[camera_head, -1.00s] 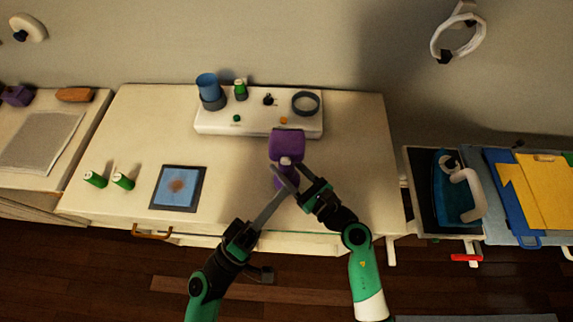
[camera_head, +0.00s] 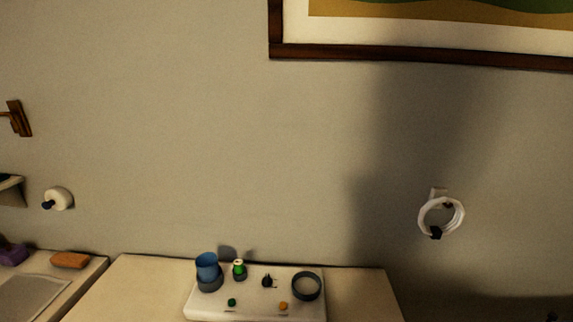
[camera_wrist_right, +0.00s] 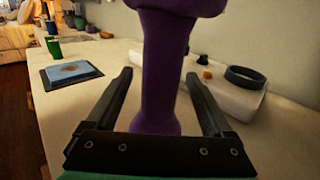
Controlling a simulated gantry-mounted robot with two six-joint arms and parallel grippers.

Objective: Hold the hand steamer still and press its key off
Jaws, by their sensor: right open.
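The purple hand steamer (camera_wrist_right: 164,45) stands about upright in the right wrist view, its top cut off by the frame edge. My right gripper (camera_wrist_right: 158,76) is open, with one finger on each side of the steamer's handle. Gaps show between the handle and both fingers. The handle's lower end is partly hidden behind the gripper's base. The steamer's key cannot be made out. The head view shows neither the steamer nor my grippers. My left gripper is in no current view.
A blue pad (camera_wrist_right: 72,73) lies left of the gripper.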

